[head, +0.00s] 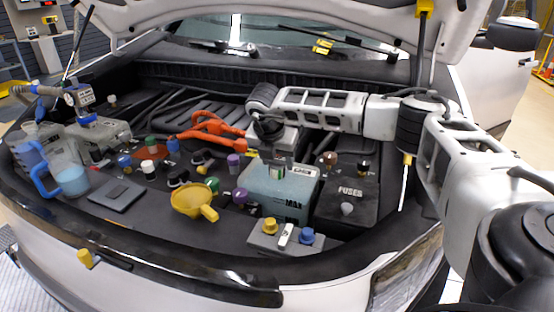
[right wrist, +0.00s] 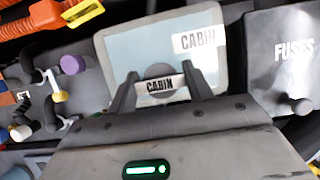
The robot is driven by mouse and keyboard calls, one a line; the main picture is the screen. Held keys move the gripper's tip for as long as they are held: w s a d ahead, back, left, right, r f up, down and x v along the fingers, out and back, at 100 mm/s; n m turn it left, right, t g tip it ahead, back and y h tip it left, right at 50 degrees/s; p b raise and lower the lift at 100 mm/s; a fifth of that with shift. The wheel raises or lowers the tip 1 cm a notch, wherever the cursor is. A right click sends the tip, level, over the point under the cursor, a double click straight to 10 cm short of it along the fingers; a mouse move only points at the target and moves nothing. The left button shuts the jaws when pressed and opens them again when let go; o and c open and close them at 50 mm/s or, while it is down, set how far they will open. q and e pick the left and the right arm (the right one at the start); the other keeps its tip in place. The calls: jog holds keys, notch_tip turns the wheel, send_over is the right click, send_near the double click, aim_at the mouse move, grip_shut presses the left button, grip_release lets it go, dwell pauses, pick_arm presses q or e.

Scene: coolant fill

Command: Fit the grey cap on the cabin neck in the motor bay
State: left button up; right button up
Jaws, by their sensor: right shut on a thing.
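The gripper is shut on the cap. The cabin neck is hidden below the cap and fingers, so I cannot tell whether the cap is seated. My left gripper is not in view.
The fuse box (head: 346,195) stands right of the tank. A yellow funnel (head: 192,203) is at its left front, and a block with yellow and blue caps (head: 272,240) is in front. Orange cables (head: 212,131) run behind left. A blue-handled jug (head: 72,180) stands far left.

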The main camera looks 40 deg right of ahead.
jog(key=shift+a+f+m+g, duration=0.15)
jog(key=shift+m+g, duration=0.35)
jog(key=shift+m, duration=1.1)
jog(key=shift+m+g, duration=0.6)
jog(key=shift+m, duration=1)
jog(key=m+g, duration=0.1)
jog(key=m, duration=0.2)
jog(key=shift+g, duration=0.3)
